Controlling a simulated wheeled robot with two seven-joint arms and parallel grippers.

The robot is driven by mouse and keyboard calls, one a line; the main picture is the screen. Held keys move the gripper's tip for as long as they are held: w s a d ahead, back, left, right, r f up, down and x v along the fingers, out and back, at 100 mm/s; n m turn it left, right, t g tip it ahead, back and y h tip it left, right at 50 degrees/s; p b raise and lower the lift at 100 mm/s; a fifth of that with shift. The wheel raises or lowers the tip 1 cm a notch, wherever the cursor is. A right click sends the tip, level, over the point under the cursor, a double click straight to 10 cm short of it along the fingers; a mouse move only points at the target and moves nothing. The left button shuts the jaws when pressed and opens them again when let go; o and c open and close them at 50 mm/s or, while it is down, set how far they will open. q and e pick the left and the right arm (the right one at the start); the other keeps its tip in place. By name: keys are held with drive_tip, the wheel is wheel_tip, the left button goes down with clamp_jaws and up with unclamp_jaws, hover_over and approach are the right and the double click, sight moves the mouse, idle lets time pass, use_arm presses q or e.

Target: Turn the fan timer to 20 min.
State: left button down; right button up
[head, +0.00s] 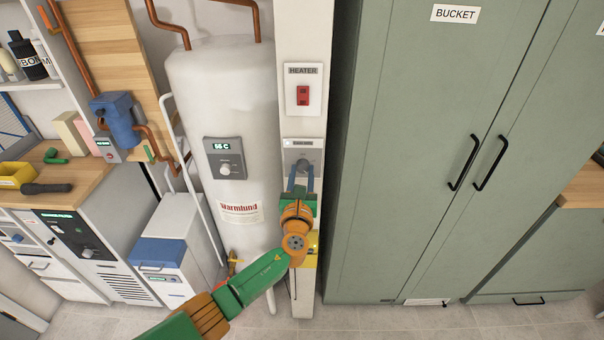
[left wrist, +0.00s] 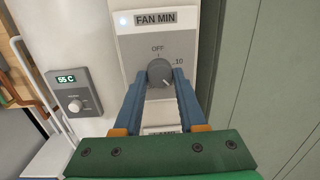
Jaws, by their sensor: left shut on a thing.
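The fan timer is a grey panel (head: 290,157) on the white post, below the heater switch. In the left wrist view its label reads FAN MIN (left wrist: 155,19), with OFF above the round grey knob (left wrist: 160,71) and 10 at its right. Lower markings are hidden behind my fingers. A pale mark on the knob seems to point to the lower right, but it is small. My left gripper (head: 301,171) has its blue fingers on both sides of the knob, shut on it; the fingers also show in the left wrist view (left wrist: 160,82). My right gripper is not in view.
The heater plate (head: 303,76) with a red switch is just above. A white boiler (head: 215,100) with a 55 C control (head: 224,158) stands left of the post. Tall green cabinets (head: 415,130) with black handles stand close on the right.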

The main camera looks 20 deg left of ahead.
use_arm(q)
drive_tip(key=shift+r, duration=0.3)
drive_tip(key=shift+c, duration=2.4)
unclamp_jaws()
drive_tip(key=shift+w, duration=0.1)
drive_tip(key=shift+f, duration=0.2)
drive_tip(key=shift+s+d+f, duration=0.1)
drive_tip(key=shift+s, duration=0.25)
drive_tip(key=v, duration=0.6)
drive_tip(key=shift+s, duration=0.25)
drive_tip(key=shift+w, duration=0.1)
